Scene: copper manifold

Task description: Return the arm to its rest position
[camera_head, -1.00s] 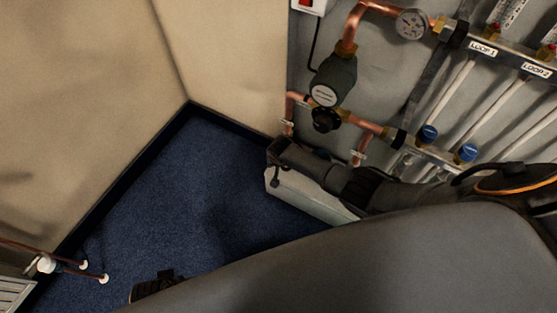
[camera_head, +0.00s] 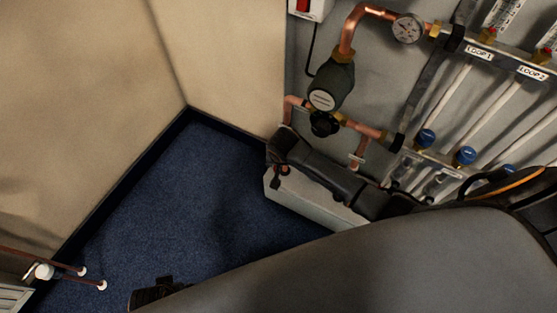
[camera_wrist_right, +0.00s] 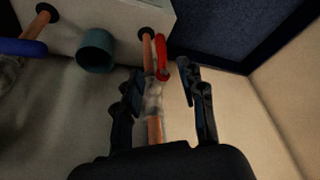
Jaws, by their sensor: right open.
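My right arm comes in from the right in the head view, and its dark end, my right gripper (camera_head: 280,145), is beside the copper pipework above a pale box on the floor. In the right wrist view my right gripper (camera_wrist_right: 161,82) is open, its two dark fingers apart. A copper pipe (camera_wrist_right: 154,130) with a clear or shiny fitting and a red lever (camera_wrist_right: 162,58) shows between and beyond the fingers. I cannot tell the gap to it. I see nothing held.
A dark green pump (camera_head: 331,84), a gauge (camera_head: 408,28) and the loop pipes (camera_head: 440,112) are on the wall panel. The pale box (camera_head: 300,200) stands below. Blue carpet (camera_head: 190,210) is clear toward the corner; short pipes (camera_head: 60,264) stick out at lower left.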

